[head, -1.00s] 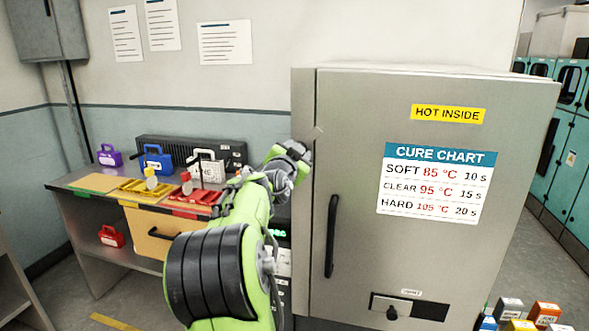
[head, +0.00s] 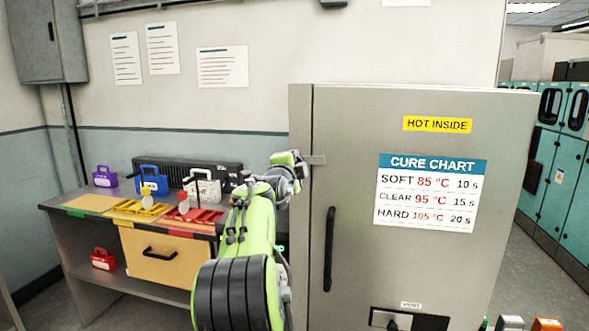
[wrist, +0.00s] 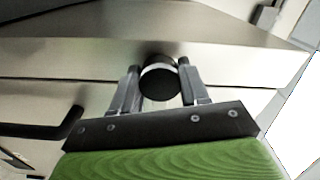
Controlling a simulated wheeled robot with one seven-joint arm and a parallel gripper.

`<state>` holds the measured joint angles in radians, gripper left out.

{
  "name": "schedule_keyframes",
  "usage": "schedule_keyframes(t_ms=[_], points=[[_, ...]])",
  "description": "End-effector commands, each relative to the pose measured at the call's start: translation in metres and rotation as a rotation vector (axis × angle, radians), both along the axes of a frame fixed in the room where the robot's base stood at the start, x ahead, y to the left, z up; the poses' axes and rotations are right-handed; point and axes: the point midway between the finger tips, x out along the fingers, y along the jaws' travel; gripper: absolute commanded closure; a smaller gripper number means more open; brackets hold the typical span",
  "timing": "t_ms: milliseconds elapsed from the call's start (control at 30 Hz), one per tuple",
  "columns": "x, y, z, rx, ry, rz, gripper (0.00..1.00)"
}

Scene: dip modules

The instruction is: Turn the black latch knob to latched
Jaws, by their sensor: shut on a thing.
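The black latch knob (wrist: 159,80) is round and sits between the two fingers of my gripper (wrist: 158,84) in the wrist view. The fingers are shut on its sides. In the head view my gripper (head: 297,162) is at the left edge of the grey oven door (head: 345,120), and it hides the knob there. The door is shut.
A black door handle (head: 329,248) stands below the latch and also shows in the wrist view (wrist: 50,126). A bench (head: 85,262) with trays and coloured lockout boxes stands to the left. A cure chart (head: 426,192) is on the door.

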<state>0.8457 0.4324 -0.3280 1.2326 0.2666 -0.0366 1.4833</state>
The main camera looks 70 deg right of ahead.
Motion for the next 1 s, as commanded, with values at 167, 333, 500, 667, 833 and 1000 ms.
schedule_keyframes(t_ms=[167, 333, 500, 667, 833, 1000], points=[[0.0003, -0.0002, -0.0022, 0.012, -0.041, 0.0, 1.0], [0.0004, -0.0001, -0.0022, 0.015, -0.054, 0.001, 1.0], [0.0005, -0.0001, -0.0022, 0.015, -0.056, 0.001, 1.0], [0.0006, -0.0001, -0.0023, 0.015, -0.056, 0.001, 1.0], [0.0005, -0.0001, -0.0018, 0.014, -0.056, 0.0, 0.31], [0.0003, -0.0001, -0.001, 0.012, -0.056, 0.0, 0.31]])
